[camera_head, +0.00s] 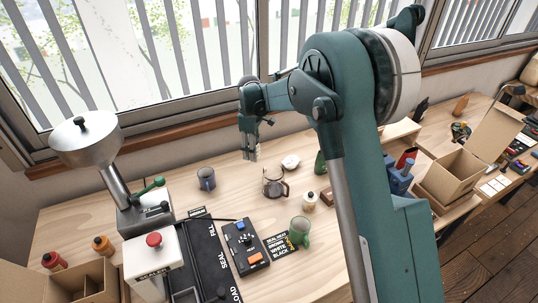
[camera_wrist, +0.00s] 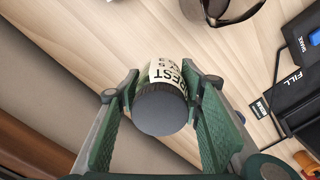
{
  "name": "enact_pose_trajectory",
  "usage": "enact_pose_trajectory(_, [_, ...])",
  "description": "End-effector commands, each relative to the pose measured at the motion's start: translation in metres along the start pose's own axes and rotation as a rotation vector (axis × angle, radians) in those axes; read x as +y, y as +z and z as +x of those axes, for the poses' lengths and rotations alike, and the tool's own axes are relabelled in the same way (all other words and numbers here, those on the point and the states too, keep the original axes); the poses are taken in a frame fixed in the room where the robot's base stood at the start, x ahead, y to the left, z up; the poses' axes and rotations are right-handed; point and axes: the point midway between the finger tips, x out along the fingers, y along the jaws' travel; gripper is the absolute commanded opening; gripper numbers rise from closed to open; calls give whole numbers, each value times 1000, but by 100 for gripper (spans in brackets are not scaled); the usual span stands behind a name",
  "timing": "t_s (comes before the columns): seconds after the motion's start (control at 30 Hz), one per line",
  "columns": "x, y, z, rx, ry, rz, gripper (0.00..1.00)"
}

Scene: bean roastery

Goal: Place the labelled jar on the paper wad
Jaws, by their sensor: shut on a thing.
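My gripper (camera_head: 252,146) is shut on the labelled jar (camera_head: 254,154) and holds it above the back of the table, near the window sill. In the wrist view the jar (camera_wrist: 162,105) sits between the two green fingers (camera_wrist: 160,112), with its grey round end toward the camera and a pale label with dark print behind. The paper wad (camera_head: 291,161) looks like a small whitish lump on the table, to the right of my gripper in the head view. I cannot make out the wad in the wrist view.
A glass carafe (camera_head: 274,190) stands just in front of the wad, and a green bottle (camera_head: 320,166) stands to its right. Bare wood lies around the mug.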

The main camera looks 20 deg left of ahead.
Motion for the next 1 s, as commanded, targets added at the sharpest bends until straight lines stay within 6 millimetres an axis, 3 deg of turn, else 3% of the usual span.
enact_pose_trajectory(0.27, [28,39,-13,0,1,8,21])
enact_pose_trajectory(0.7, [84,134,-39,0,1,17,21])
enact_pose_trajectory(1.0, [93,153,-42,0,1,17,21])
